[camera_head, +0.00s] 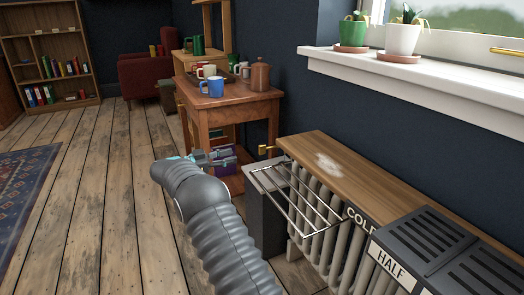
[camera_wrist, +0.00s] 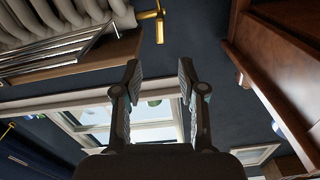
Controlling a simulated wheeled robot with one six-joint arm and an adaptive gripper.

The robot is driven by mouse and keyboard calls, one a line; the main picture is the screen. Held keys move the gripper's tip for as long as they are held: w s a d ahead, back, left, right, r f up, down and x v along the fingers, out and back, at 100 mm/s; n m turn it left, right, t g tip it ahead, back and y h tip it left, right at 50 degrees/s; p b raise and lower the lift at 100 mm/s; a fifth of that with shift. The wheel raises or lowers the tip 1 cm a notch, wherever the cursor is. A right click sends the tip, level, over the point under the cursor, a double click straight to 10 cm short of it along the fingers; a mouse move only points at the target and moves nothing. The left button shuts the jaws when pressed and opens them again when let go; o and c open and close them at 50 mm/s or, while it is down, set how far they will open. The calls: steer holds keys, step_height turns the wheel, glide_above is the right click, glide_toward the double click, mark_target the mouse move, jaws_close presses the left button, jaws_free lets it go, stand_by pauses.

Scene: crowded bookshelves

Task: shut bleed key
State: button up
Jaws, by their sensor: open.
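In the wrist view a brass T-shaped piece (camera_wrist: 159,24), which looks like the same key, shows at the top middle. My gripper (camera_head: 230,156) is left of the key in the head view, apart from it. In the wrist view my gripper (camera_wrist: 160,72) has its two fingers spread with nothing between them. The key lies above the gap between the fingertips there.
A wire rack (camera_head: 298,205) hangs on the radiator's front. A wooden table (camera_head: 240,102) with mugs and a copper pot stands behind my gripper. The windowsill (camera_head: 420,78) holds two potted cacti. COLD and HALF labels lie along the radiator. The floor at left is clear.

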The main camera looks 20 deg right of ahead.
mark_target(259, 149)
steer(key=d, duration=0.6)
steer(key=d+b, duration=0.1)
steer(key=d, duration=0.6)
steer(key=shift+w+d, duration=0.2)
steer(key=shift+d, duration=0.05)
jaws_close()
